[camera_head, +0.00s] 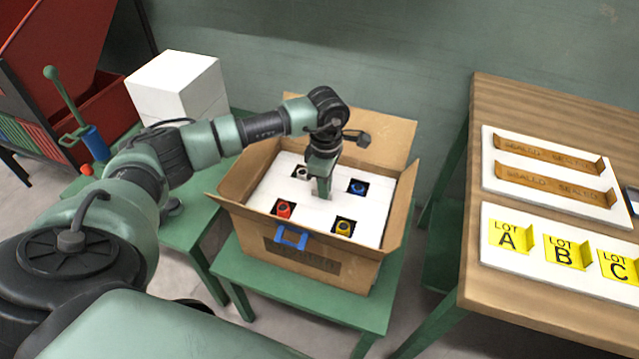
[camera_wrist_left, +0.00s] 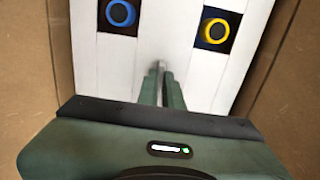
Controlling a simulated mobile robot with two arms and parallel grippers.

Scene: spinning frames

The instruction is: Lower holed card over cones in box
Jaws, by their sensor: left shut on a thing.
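A cardboard box (camera_head: 362,278) stands open on a green stand. Inside it lies the white holed card (camera_head: 322,226), with square holes. A cone shows in each hole: red (camera_head: 284,209), yellow (camera_head: 343,227), blue (camera_head: 358,188) and whitish (camera_head: 301,173). My left gripper (camera_head: 322,188) points down into the box, shut on the card near its middle. In the left wrist view the fingers meet at the card between the blue cone (camera_wrist_left: 120,13) and the yellow cone (camera_wrist_left: 215,30). The card's height over the cones' bases is hidden. My right gripper is not in view.
The box flaps stand open around it, with a blue handle (camera_head: 291,237) on the front. A wooden table (camera_head: 508,102) at the right holds white boards with LOT signs (camera_head: 567,252) and brown labels. A white block (camera_head: 178,86) and a green-handled tool (camera_head: 94,141) stand at the left.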

